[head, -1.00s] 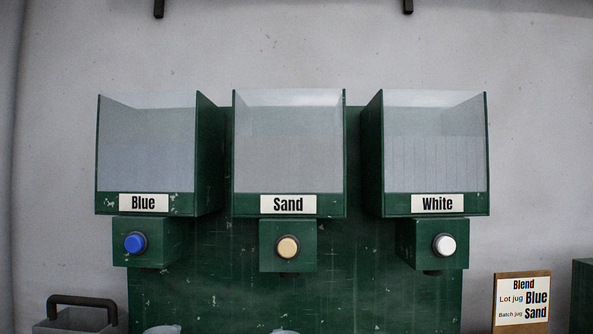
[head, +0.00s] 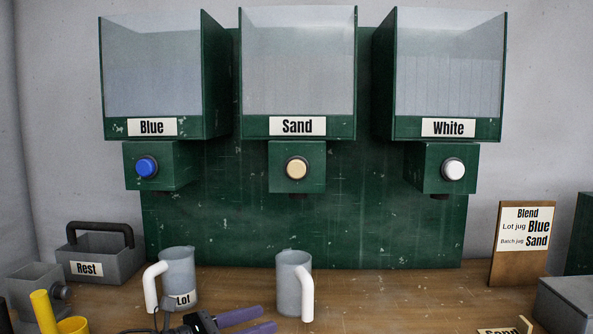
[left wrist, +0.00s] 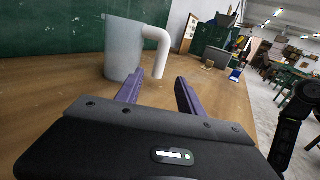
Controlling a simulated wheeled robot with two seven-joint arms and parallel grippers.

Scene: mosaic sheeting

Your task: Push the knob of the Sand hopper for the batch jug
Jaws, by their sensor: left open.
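The Sand hopper (head: 298,70) is the middle of three green bins with clear fronts. Its round tan knob (head: 297,169) sits on a green block below the label. A grey jug with a white handle (head: 289,283) stands upright on the bench below this knob; I see no label on it. It also shows in the left wrist view (left wrist: 122,50). A jug labelled Lot (head: 178,277) stands to its left, below the Blue hopper. My left gripper (head: 268,318) has purple fingers, open and empty, low in front of the unlabelled jug. My right gripper is not in view.
The Blue knob (head: 146,167) and White knob (head: 453,169) flank the Sand knob. A Blend card (head: 526,232) reads Lot jug Blue, Batch jug Sand. A grey Rest caddy (head: 105,258) and yellow cylinders (head: 44,311) are at left.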

